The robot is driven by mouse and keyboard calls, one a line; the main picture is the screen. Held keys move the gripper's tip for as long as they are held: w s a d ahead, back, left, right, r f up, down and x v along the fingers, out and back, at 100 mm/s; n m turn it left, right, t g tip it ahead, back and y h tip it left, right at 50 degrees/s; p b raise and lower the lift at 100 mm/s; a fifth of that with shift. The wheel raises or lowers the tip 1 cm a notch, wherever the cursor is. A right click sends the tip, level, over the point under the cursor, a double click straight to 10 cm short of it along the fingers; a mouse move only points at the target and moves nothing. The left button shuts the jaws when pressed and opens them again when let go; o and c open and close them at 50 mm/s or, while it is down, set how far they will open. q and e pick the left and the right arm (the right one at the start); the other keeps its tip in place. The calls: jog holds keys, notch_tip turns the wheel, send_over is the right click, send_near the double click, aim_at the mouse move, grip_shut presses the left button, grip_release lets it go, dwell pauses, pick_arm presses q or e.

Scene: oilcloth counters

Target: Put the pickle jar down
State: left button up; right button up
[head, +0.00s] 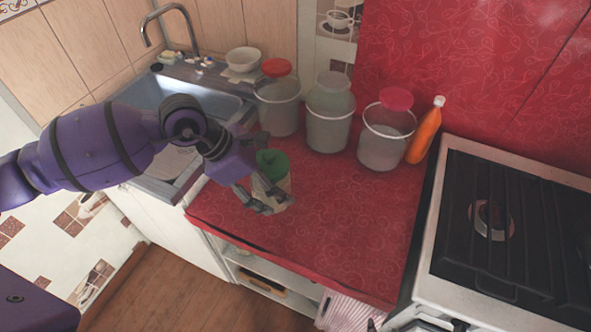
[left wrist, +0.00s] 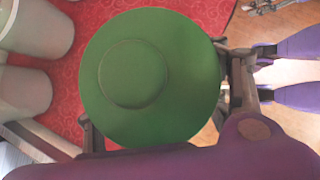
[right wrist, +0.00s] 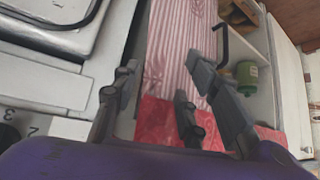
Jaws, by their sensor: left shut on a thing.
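The pickle jar (head: 272,186) has a pale body and a green lid (head: 272,161), and it is upright over the red counter. My left gripper (head: 263,197) is shut around the jar's body. Whether the jar's base touches the cloth is hard to tell. In the left wrist view the lid (left wrist: 150,78) fills the middle and hides most of the jar, with fingers on both sides. My right gripper (right wrist: 160,95) is open and empty in its wrist view, near the pink-striped cloth.
The red counter (head: 345,220) is clear to the right of and in front of the jar. Several containers (head: 328,125) and an orange bottle (head: 424,135) stand along the back. A stove (head: 500,215) is at the right, the sink (head: 190,95) at the left.

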pick_arm(q)
jog(key=shift+d, duration=0.2)
jog(key=shift+w, duration=0.25)
jog(key=w+a+f, duration=0.1)
jog(key=w, duration=0.1)
jog(key=w+a+f, duration=0.1)
jog(key=w+a, duration=0.1)
jog(key=w+a+f, duration=0.1)
jog(key=w+a, duration=0.1)
jog(key=shift+w+f, duration=0.4)
jog(key=w+a+f, duration=0.1)
jog(key=f, duration=0.2)
jog(key=w+a+f, duration=0.1)
jog(key=w+f, duration=0.1)
jog(key=f, duration=0.1)
jog(key=w+a+f, duration=0.1)
jog(key=f, duration=0.1)
jog(key=shift+w+f, duration=0.3)
jog(key=shift+f, duration=0.1)
jog(key=shift+s+f, duration=0.1)
jog(key=shift+f, duration=0.15)
jog(key=o, duration=1.9)
jog(key=shift+s+f, duration=0.1)
jog(key=shift+f, duration=0.05)
